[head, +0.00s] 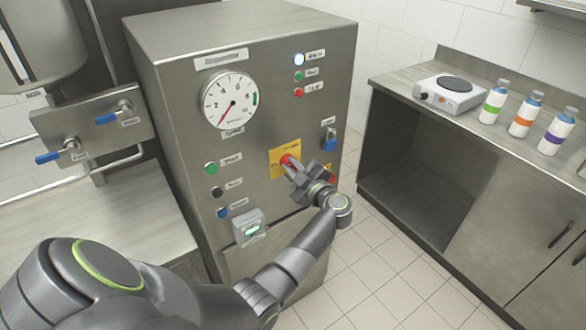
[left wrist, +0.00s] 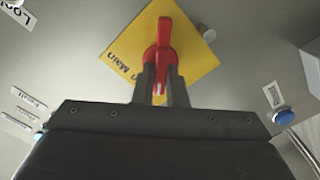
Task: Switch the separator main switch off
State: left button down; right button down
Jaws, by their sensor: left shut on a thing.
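The separator main switch is a red rotary handle (head: 286,160) on a yellow plate (head: 276,171), on the front of a steel cabinet (head: 262,110). In the left wrist view the red handle (left wrist: 164,45) stands across the yellow plate (left wrist: 190,72), its near end between my fingers. My left gripper (head: 292,166) is shut on the handle; it also shows in the left wrist view (left wrist: 161,85). The fingers hide part of the handle and plate. My right gripper does not show.
A round gauge (head: 230,101), lamps and buttons (head: 211,168) share the panel. Left are valves with blue levers (head: 106,119). Right is a counter (head: 405,70) with a hot plate (head: 449,94) and bottles (head: 526,114).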

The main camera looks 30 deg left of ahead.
pick_arm(q)
jog(key=n, duration=0.1)
jog(key=n+b, duration=0.1)
jog(key=n, duration=0.1)
jog(key=n+b, duration=0.1)
jog(key=shift+f+n, duration=0.25)
jog(key=shift+n, duration=0.15)
jog(key=n+b, duration=0.3)
jog(key=n, duration=0.1)
jog(key=shift+s+n, duration=0.1)
jog(key=shift+n, duration=0.2)
jog(key=c, duration=1.5)
grip_release()
jog(key=shift+o, duration=0.2)
